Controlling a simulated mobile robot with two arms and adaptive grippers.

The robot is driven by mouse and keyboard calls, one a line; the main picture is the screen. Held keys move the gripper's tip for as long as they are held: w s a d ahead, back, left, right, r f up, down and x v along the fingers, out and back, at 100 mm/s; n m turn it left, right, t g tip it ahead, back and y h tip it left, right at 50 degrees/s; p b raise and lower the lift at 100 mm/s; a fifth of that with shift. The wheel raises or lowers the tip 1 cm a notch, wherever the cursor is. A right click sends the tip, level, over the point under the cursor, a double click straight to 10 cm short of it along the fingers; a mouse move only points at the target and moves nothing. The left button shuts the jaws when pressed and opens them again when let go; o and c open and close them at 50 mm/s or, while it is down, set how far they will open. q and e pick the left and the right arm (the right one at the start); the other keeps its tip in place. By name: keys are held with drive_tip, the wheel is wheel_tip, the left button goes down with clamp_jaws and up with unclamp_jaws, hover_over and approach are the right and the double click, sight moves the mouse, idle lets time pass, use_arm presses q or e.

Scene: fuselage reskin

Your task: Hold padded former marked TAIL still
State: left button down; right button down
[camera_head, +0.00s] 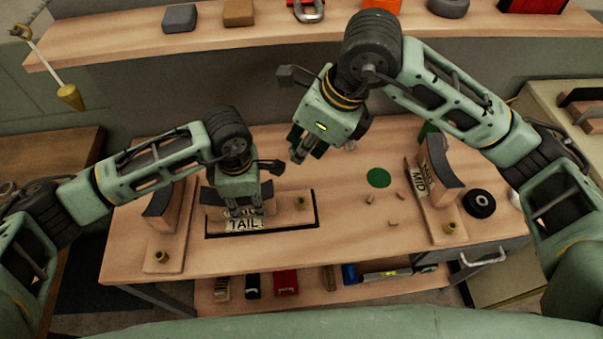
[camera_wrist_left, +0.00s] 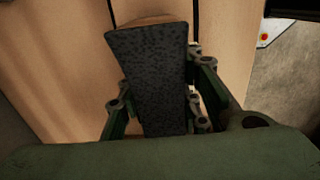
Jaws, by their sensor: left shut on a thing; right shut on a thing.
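The padded former marked TAIL (camera_head: 244,224) stands in the black-outlined rectangle on the left half of the table. My left gripper (camera_head: 241,207) is over it and shut on it, hiding its upper part. In the left wrist view the former's dark speckled pad (camera_wrist_left: 150,75) lies between my left gripper's green fingers (camera_wrist_left: 160,105). My right gripper (camera_head: 298,156) is above the table behind and right of the TAIL former, apart from it. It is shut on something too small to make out.
Another padded former (camera_head: 172,220) stands at the left, and one marked MID (camera_head: 432,205) at the right. A green disc (camera_head: 379,178) and several small tan pieces (camera_head: 371,198) lie between. A black roll (camera_head: 479,204) sits at the right edge. A shelf (camera_head: 200,38) runs behind.

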wheel_tip(320, 180, down, 9)
drive_tip(key=m, duration=0.1)
drive_tip(key=shift+s+r, duration=0.15)
drive_tip(key=shift+r, duration=0.05)
drive_tip(key=shift+f, duration=2.5)
drive_tip(key=c, duration=2.1)
unclamp_jaws()
clamp_jaws()
